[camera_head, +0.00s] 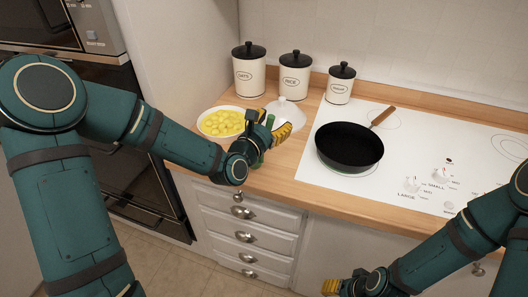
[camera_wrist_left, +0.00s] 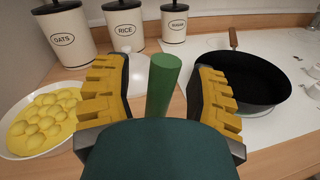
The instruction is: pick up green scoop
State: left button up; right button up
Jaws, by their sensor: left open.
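A green cylinder (camera_wrist_left: 163,82), which looks like the scoop's handle, rises upright between the fingers of my left gripper (camera_wrist_left: 160,72) in the left wrist view. The fingers stand apart on either side of it, with gaps showing. The rest of the scoop is hidden behind my gripper's palm. In the head view my left gripper (camera_head: 276,122) is over the wooden counter, beside the bowl, and only bits of green show around it. My right gripper (camera_head: 333,287) is at the bottom edge, away from the counter top; its jaw state is unclear.
A white bowl of yellow round food (camera_head: 222,123) stands just left of my left gripper. A pale domed object (camera_head: 287,109) is behind it. Labelled canisters (camera_head: 295,75) line the back. A black pan (camera_head: 349,146) sits on the white cooktop (camera_head: 305,163) to the right.

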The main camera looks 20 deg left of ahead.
pick_arm(q)
jog(key=shift+s+a, duration=0.1)
grip_shut()
jog(key=shift+r, duration=0.15)
